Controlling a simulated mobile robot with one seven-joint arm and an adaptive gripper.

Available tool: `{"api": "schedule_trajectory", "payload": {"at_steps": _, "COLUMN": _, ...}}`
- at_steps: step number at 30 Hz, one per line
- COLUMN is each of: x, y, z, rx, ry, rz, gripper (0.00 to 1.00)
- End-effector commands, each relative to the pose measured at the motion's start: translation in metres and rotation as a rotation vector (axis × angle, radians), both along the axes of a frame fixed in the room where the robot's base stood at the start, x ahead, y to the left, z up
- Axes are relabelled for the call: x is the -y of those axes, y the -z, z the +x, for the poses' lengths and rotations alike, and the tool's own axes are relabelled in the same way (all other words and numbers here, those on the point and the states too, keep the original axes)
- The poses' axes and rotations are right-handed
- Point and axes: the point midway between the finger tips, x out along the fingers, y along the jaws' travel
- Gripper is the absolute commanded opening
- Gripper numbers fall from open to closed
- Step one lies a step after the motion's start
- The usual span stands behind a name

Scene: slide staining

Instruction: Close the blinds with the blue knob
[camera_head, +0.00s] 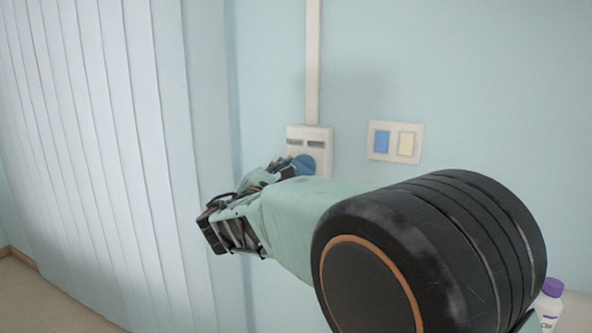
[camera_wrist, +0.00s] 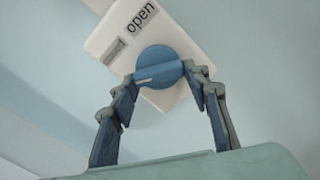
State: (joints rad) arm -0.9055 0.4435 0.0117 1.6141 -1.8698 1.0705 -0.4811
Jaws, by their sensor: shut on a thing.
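The blue knob (camera_wrist: 158,68) sits on a white wall plate in the wrist view, with a raised grip bar carrying a white mark. A label reading "open" is on the plate above it; a second label beside it is too small to read. In the head view the knob (camera_head: 304,163) is partly hidden behind my gripper. My gripper (camera_wrist: 160,82) has its two fingers around the knob's bar and is shut on it; it also shows in the head view (camera_head: 285,170). The vertical blinds (camera_head: 95,130) hang at the left, their pale slats side by side.
The white control plate (camera_head: 318,133) has a conduit (camera_head: 313,60) running up from it. A switch plate (camera_head: 395,142) with a blue and a cream switch is to its right. A white bottle with a purple cap (camera_head: 549,303) stands at the lower right. The wall above is clear.

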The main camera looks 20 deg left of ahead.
Motion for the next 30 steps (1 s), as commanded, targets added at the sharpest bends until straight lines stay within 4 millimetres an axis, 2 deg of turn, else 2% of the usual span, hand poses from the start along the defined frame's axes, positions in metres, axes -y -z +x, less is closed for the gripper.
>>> {"api": "schedule_trajectory", "payload": {"at_steps": 15, "x": 0.0004, "y": 0.0011, "z": 0.0000, "rx": -0.002, "ry": 0.001, "rz": -0.023, "gripper": 0.19}}
{"api": "schedule_trajectory", "payload": {"at_steps": 16, "x": 0.0004, "y": 0.0011, "z": 0.0000, "rx": -0.002, "ry": 0.001, "rz": -0.023, "gripper": 0.44}}
{"api": "schedule_trajectory", "payload": {"at_steps": 20, "x": 0.0003, "y": 0.0010, "z": 0.0000, "rx": -0.002, "ry": 0.001, "rz": -0.022, "gripper": 0.58}}
{"api": "schedule_trajectory", "payload": {"at_steps": 21, "x": 0.0003, "y": 0.0009, "z": 0.0000, "rx": -0.002, "ry": 0.001, "rz": -0.022, "gripper": 0.61}}
{"api": "schedule_trajectory", "payload": {"at_steps": 30, "x": -0.0003, "y": 0.0003, "z": -0.0020, "rx": -0.002, "ry": 0.000, "rz": -0.020, "gripper": 0.61}}
